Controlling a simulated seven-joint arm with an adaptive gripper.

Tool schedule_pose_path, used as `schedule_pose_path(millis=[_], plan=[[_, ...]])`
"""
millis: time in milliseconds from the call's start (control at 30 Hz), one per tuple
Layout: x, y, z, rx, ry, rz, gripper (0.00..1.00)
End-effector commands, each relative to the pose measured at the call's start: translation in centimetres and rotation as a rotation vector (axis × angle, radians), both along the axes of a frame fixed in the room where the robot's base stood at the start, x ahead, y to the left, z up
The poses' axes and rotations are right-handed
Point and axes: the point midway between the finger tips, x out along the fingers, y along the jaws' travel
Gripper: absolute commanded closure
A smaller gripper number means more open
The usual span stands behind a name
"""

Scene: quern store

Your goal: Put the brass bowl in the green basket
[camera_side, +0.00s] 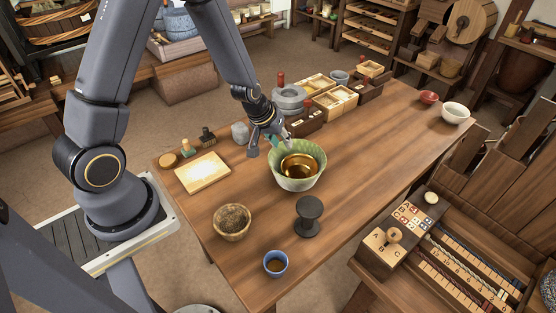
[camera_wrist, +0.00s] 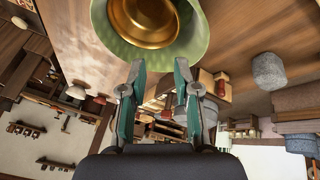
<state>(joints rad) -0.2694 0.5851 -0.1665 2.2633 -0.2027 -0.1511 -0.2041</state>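The green basket (camera_side: 293,183) stands on the wooden table, pale green with a wide mouth. The brass bowl (camera_side: 299,167) sits inside it, shiny and gold, its opening facing up. In the wrist view the brass bowl (camera_wrist: 150,20) lies within the green rim of the basket (camera_wrist: 196,42). My gripper (camera_side: 269,145) is at the basket's back left rim. In the wrist view the two fingers of my gripper (camera_wrist: 158,68) are apart, with nothing held between them. The fingertips are close to the rim; I cannot tell whether they touch it. The bowl's underside is hidden by the basket.
A dark spool-shaped stand (camera_side: 309,216), a blue cup (camera_side: 275,263) and a woven bowl (camera_side: 232,221) are in front. A pale board (camera_side: 202,173) lies left. A grey quern (camera_side: 290,99) and wooden boxes (camera_side: 335,102) stand behind. The table's right part is clear up to a white bowl (camera_side: 455,113).

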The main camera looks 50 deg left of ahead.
Motion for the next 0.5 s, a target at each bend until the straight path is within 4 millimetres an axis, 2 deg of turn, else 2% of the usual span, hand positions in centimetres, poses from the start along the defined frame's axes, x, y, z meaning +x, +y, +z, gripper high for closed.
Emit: schedule_pose_path(millis=[100,433,500], plan=[[-1.1,0.0,2.5,0.001,-0.004,0.001,0.69],[-2.8,-0.2,6.3,0.006,-0.004,-0.013,0.69],[-3.2,-0.5,8.0,0.019,-0.010,-0.044,0.69]])
